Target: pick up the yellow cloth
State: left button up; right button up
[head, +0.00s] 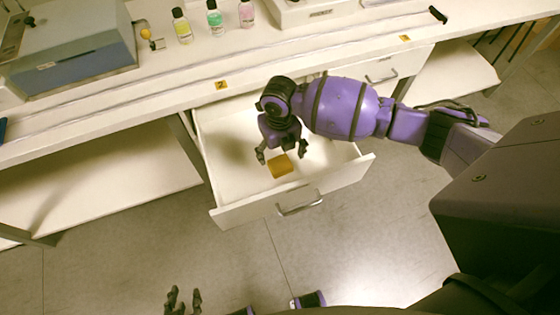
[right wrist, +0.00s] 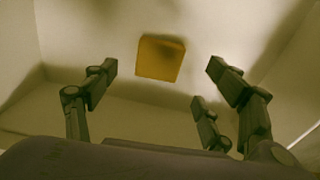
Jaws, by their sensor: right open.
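The yellow cloth (head: 281,166) is a small folded square lying on the floor of the open drawer (head: 225,125). My right gripper (head: 281,155) is inside the drawer, above and just behind the cloth, with its fingers spread and nothing between them. In the right wrist view the cloth (right wrist: 160,58) lies beyond the open fingers (right wrist: 160,75), apart from them, with a shadow on it. My left gripper (head: 184,300) is at the bottom edge of the head view, away from the drawer. Its fingers are apart and empty.
The drawer's front panel with its handle (head: 300,204) and its side walls surround the cloth. The counter above holds yellow, green and pink bottles (head: 214,18) and a blue-grey device (head: 75,55). A lower shelf (head: 100,185) is at left. The floor in front is clear.

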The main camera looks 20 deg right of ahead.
aim_at(280, 164)
jog(key=f, duration=0.6)
jog(key=shift+s, duration=0.25)
jog(key=shift+r, duration=0.1)
jog(key=c, duration=1.2)
jog(key=shift+r+p, duration=0.35)
jog(key=shift+r, duration=4.65)
jog(key=shift+c, duration=0.3)
